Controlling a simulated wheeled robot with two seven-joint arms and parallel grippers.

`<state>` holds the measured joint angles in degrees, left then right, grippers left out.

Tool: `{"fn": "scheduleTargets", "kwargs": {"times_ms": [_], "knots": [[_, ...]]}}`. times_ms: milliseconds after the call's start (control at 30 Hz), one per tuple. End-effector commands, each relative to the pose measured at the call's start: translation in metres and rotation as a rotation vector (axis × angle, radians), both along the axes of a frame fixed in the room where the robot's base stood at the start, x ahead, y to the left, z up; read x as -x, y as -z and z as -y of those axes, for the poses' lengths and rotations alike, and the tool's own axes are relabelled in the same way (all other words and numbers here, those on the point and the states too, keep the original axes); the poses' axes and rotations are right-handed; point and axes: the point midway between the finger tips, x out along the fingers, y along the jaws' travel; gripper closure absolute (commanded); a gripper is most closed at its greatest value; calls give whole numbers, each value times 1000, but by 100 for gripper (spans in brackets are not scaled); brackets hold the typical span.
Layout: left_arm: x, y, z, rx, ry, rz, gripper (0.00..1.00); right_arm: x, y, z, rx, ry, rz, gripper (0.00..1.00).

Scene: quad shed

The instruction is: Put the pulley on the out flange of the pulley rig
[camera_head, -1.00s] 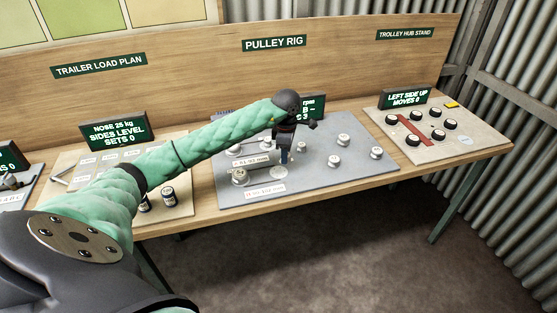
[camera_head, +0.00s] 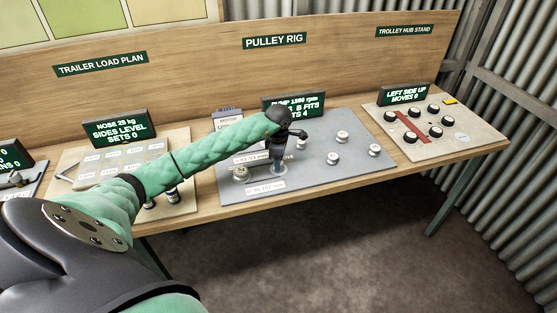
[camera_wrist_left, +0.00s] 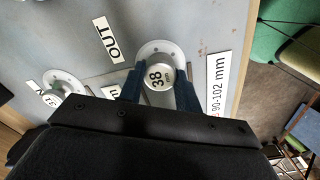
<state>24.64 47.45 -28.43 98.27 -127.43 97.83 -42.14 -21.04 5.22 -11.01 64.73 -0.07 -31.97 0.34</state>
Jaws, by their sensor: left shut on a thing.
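My left gripper (camera_head: 277,168) is low over the front of the grey pulley rig board (camera_head: 322,178). In the left wrist view its two dark fingers (camera_wrist_left: 158,88) are shut on a silver pulley marked 38 (camera_wrist_left: 157,76). The pulley is over a pale round flange (camera_wrist_left: 150,48) beside the OUT label (camera_wrist_left: 107,38); whether it is fully seated cannot be told. In the head view the gripper largely hides the pulley. A second pulley on another flange (camera_wrist_left: 62,84) shows at the left of the wrist view. My right gripper is not in view.
Several loose pulleys, one of them the silver pulley (camera_head: 333,158), stand on the right of the board. A green display (camera_head: 294,104) stands behind, partly hidden by my wrist. The trolley hub board (camera_head: 470,145) is further right, the trailer load board (camera_head: 70,165) left.

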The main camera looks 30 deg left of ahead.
Motion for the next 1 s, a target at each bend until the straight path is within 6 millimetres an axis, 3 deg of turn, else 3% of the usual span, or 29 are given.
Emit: {"fn": "scheduleTargets", "kwargs": {"times_ms": [367, 400, 500, 1000], "knots": [[0, 3, 0, 1, 0, 0, 90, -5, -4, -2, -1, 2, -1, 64], [0, 2, 0, 1, 0, 0, 59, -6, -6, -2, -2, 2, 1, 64], [0, 2, 0, 1, 0, 0, 45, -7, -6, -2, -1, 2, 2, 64], [0, -1, 0, 0, 0, 1, 45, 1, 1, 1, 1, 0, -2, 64]]}}
